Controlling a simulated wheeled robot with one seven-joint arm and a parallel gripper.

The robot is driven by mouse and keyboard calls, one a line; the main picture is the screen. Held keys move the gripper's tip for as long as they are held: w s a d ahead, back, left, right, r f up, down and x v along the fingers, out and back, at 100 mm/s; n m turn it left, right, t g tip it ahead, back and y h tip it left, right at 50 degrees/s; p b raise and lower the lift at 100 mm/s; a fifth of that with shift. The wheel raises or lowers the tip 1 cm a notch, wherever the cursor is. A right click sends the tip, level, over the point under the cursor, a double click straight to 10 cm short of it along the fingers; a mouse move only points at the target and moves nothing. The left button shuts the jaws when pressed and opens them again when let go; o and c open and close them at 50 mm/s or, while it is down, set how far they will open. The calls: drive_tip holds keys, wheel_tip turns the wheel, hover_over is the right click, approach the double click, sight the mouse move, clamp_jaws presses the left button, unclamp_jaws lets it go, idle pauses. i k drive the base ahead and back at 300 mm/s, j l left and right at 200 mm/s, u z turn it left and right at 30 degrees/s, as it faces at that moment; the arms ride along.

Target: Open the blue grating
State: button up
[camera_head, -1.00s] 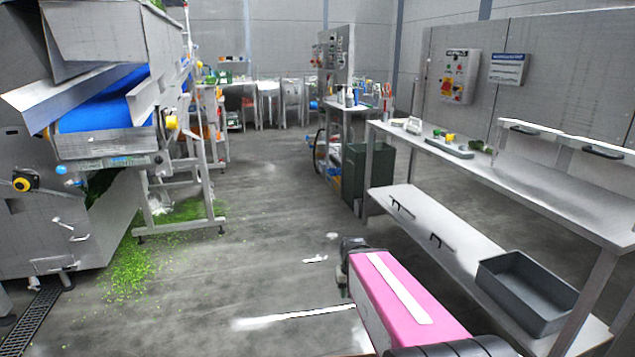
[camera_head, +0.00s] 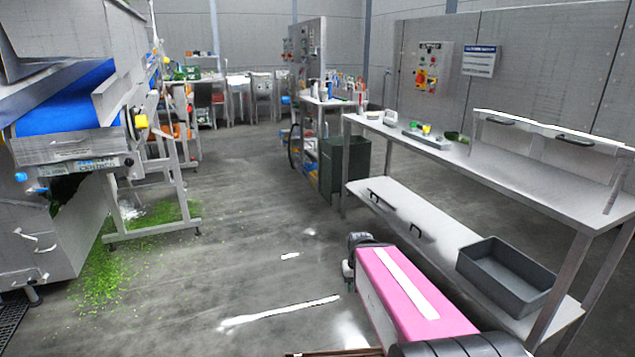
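I cannot make out a blue grating in the head view. A dark slotted floor drain (camera_head: 10,318) shows in part at the lower left edge, and it does not look blue. The blue belt (camera_head: 68,103) on the steel machine at the left is the largest blue surface. My pink arm link (camera_head: 400,290) with a white stripe reaches in from the bottom, low over the floor. A small dark part shows at its far end, but I cannot recognise any gripper fingers.
A steel table (camera_head: 500,180) with a low shelf runs along the right, close to my arm. A grey bin (camera_head: 505,275) sits on that shelf. Green scraps (camera_head: 110,275) litter the floor beside the machine. The floor (camera_head: 235,215) between machine and table is open.

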sight(306, 167)
drive_tip(key=i+j, duration=0.2)
drive_tip(key=i, duration=0.35)
drive_tip(key=i+j+z, duration=0.1)
drive_tip(key=i, duration=0.45)
drive_tip(key=i+j, duration=0.35)
drive_tip(key=i, duration=0.2)
drive_tip(key=i+j+z, duration=0.15)
drive_tip(key=i, duration=0.4)
drive_tip(key=i+j, duration=0.35)
drive_tip(key=i, duration=0.15)
drive_tip(key=i+j+z, duration=0.1)
drive_tip(key=i+j, duration=0.2)
drive_tip(key=i, duration=0.25)
drive_tip(key=i+j, duration=0.35)
drive_tip(key=i, duration=0.15)
drive_tip(key=i+j+z, duration=0.1)
drive_tip(key=i+j, duration=0.3)
drive_tip(key=i+j+z, duration=0.1)
drive_tip(key=i+j, duration=0.3)
drive_tip(key=i+j+z, duration=0.15)
drive_tip(key=i+j, duration=0.25)
drive_tip(key=i+j+z, duration=0.1)
drive_tip(key=i+j, duration=0.25)
drive_tip(key=j, duration=0.2)
drive_tip(key=i+j+z, duration=0.1)
drive_tip(key=i+j, duration=0.2)
drive_tip(key=j, duration=0.2)
